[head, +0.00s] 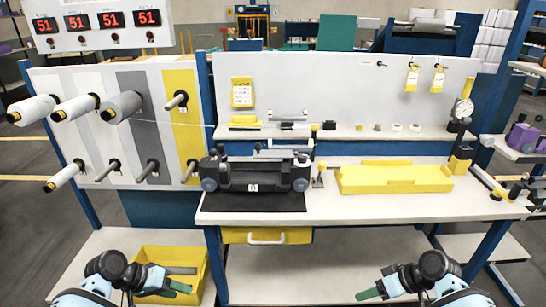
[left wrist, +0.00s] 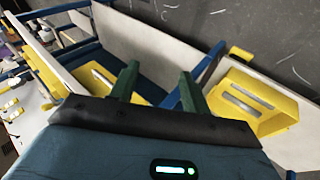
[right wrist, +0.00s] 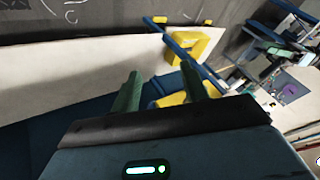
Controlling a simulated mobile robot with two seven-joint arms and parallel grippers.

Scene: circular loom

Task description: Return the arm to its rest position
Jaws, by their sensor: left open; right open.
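My left gripper (head: 172,289) is low at the left in the head view, in front of the yellow bin on the lower shelf. Its two green fingers stand apart and empty in the left wrist view (left wrist: 156,85). My right gripper (head: 370,293) is low at the right, in front of the workbench. Its green fingers are also apart with nothing between them in the right wrist view (right wrist: 161,86). Both grippers are below the tabletop level in the head picture. Both arms show only partly at the bottom edge.
The workbench (head: 400,208) carries a black loom-like fixture (head: 255,173) on a dark mat and a yellow tray (head: 395,178). A yellow bin (head: 203,265) with a grey rod sits on the lower left shelf. A spool panel (head: 130,160) stands left. The shelf's middle is clear.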

